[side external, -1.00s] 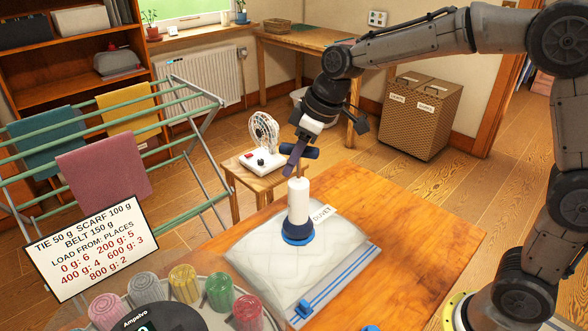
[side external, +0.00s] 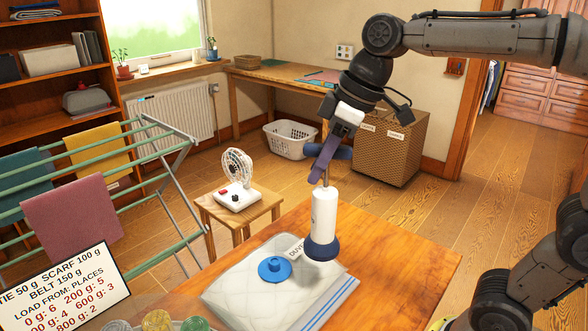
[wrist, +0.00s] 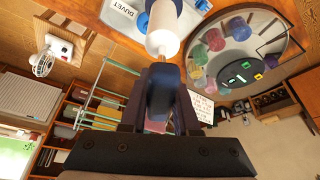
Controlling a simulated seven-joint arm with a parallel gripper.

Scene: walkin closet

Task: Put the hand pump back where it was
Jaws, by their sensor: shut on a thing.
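The hand pump (side external: 324,212) has a white barrel, a dark blue flared base and a dark blue crossbar handle. My gripper (side external: 328,158) is shut on the handle at its top, and the pump hangs upright below it. The base is apart from the blue round valve (side external: 275,269) on the vacuum bag (side external: 236,285), to its right; its exact height is hard to tell. The bag lies on the wooden table and is labelled DUVET. In the wrist view the pump barrel (wrist: 164,32) points away from my gripper (wrist: 163,92), whose fingers close on the handle.
The wooden table (side external: 400,255) is clear right of the bag. A stool (side external: 240,213) with a small fan (side external: 236,172) stands behind, and a drying rack (side external: 160,165) is at left. In the wrist view, a round carousel (wrist: 262,28) holds several coloured rolls.

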